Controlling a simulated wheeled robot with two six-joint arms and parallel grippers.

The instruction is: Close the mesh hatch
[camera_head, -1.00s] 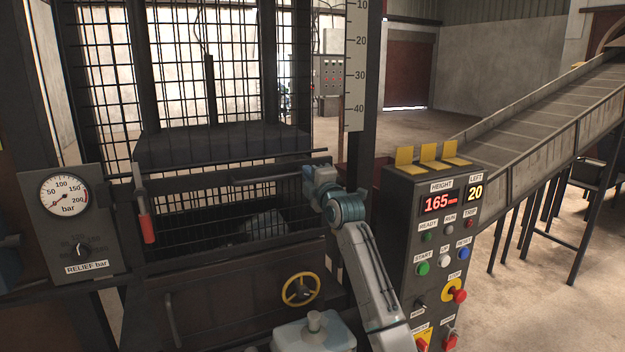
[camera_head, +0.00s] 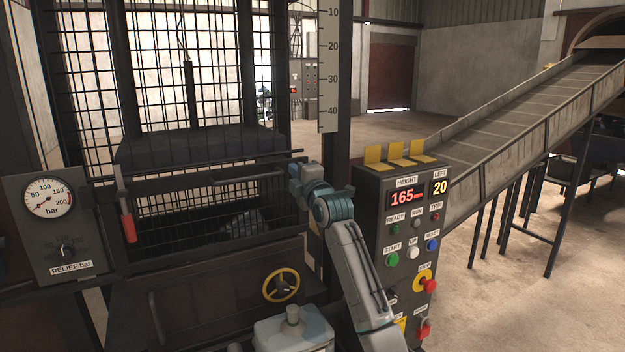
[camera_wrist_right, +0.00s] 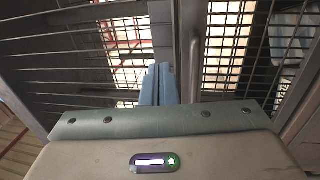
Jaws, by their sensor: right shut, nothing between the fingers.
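Dark mesh (camera_head: 205,60) fronts the tall machine at the left of the head view. A lower mesh section (camera_head: 175,205) has a dark horizontal bar (camera_head: 250,178) across its upper part. I cannot tell which panel is the hatch or how far open it is. My right gripper (camera_head: 296,172) is at the right end of this lower mesh, its fingers hardly visible there. In the right wrist view, its blue fingers (camera_wrist_right: 160,84) are shut and empty, close to a grey upright bar (camera_wrist_right: 193,70) with mesh on both sides. Contact is unclear. My left gripper is not in view.
A control box (camera_head: 395,255) with buttons and yellow tabs stands right of my right arm. A pressure gauge panel (camera_head: 50,225), a red-gripped lever (camera_head: 128,228) and a yellow handwheel (camera_head: 281,286) are on the machine. A sloping conveyor (camera_head: 520,130) fills the right side.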

